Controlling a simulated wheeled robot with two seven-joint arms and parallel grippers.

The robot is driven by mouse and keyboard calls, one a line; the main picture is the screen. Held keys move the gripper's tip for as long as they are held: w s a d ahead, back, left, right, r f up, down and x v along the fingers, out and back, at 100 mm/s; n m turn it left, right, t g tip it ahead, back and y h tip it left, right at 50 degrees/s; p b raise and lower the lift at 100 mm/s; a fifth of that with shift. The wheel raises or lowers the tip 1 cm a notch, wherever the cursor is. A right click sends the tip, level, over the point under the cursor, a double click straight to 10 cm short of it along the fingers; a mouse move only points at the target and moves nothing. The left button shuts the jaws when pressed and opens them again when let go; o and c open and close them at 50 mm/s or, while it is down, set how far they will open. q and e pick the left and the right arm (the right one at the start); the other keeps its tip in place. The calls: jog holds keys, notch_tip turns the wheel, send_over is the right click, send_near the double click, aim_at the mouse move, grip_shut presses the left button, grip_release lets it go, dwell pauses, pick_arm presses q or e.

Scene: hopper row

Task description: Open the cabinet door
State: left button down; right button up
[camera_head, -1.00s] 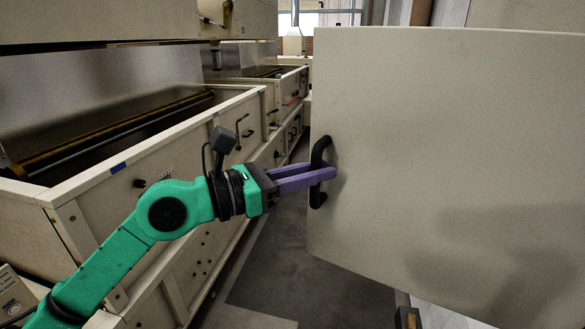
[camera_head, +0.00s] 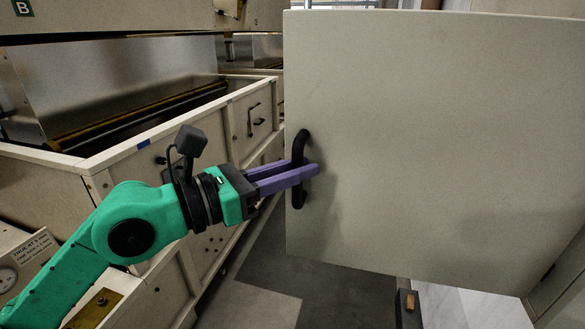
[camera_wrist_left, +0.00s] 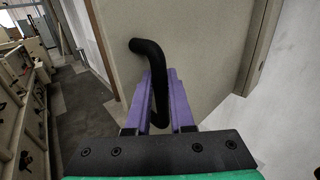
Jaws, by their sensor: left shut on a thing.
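The cabinet door (camera_head: 430,140) is a large pale beige panel on the right of the head view. Its hinge side is at the right, by the frame (camera_head: 562,285), and it stands swung out from the frame. A black bar handle (camera_head: 299,146) is fixed near its left edge. My left gripper (camera_head: 312,172) is shut on the handle, with a purple finger on either side of it. In the left wrist view the handle (camera_wrist_left: 148,48) passes between the fingers (camera_wrist_left: 160,88). My right gripper is not in view.
A row of beige hoppers (camera_head: 120,157) with open troughs and small black handles lies on the left. Grey floor (camera_head: 262,270) shows between the hoppers and the door. A small dark post with a wooden block (camera_head: 409,302) stands below the door.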

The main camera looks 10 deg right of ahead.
pick_arm(q)
jog(key=c, duration=1)
grip_release()
jog(key=shift+o, duration=0.7)
jog(key=shift+d, duration=0.2)
jog(key=shift+a, duration=0.15)
jog(key=shift+s+a+f, duration=0.1)
jog(key=shift+a+f, duration=0.05)
jog(key=shift+a, duration=0.05)
jog(key=b+v, duration=0.8)
jog(key=v, duration=0.6)
jog(key=shift+b, duration=0.3)
jog(key=shift+d, duration=0.1)
